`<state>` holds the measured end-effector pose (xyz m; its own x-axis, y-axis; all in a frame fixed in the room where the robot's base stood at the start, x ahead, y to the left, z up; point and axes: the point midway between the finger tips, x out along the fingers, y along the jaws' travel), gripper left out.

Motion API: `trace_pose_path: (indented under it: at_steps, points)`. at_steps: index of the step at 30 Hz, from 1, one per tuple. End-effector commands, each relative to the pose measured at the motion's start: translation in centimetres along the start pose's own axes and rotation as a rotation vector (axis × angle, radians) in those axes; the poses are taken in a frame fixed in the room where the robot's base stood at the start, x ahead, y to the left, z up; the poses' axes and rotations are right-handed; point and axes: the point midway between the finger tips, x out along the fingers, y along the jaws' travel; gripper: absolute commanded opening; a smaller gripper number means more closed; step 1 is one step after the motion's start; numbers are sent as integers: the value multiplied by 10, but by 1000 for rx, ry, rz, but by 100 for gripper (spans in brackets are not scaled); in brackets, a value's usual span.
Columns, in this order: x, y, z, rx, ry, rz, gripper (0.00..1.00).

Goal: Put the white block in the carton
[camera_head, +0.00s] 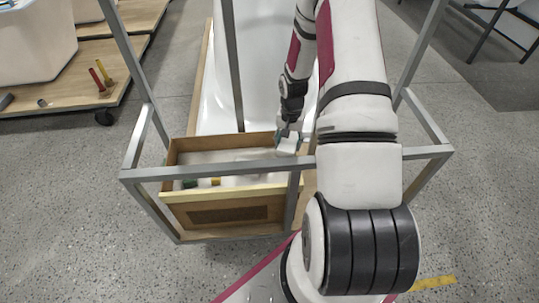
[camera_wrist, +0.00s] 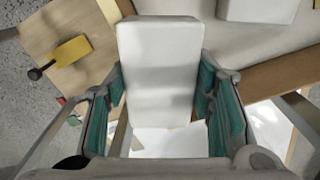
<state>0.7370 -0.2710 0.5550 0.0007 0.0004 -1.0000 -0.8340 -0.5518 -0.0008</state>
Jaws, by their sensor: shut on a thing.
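My gripper (camera_head: 287,134) is shut on the white block (camera_head: 287,146). The block is held at the far right corner of the carton (camera_head: 235,189), and whether it is over the inside or just beside the wall cannot be told. In the wrist view, the white block (camera_wrist: 158,62) is upright between the two teal-padded fingers of my gripper (camera_wrist: 165,105). The carton is an open brown box with a pale front rim, standing inside the grey metal frame. Part of its inside is hidden behind a frame bar.
Grey frame bars (camera_head: 220,170) cross in front of and around the carton. A white tub shell (camera_head: 265,75) stands behind it. Small yellow (camera_head: 215,181) and green (camera_head: 190,183) items lie in the carton. A wooden cart (camera_head: 70,90) stands at the left.

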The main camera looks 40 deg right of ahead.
Motion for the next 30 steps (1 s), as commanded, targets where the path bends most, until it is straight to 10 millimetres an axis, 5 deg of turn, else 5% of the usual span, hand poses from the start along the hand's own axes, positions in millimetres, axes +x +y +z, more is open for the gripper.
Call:
trace_pose_path:
  at_steps: [9,21,30]
  points:
    - [6,-47,29,-1,0,0,37]
    - [41,-49,30,0,-1,0,37]
    - [42,-49,30,0,0,0,37]
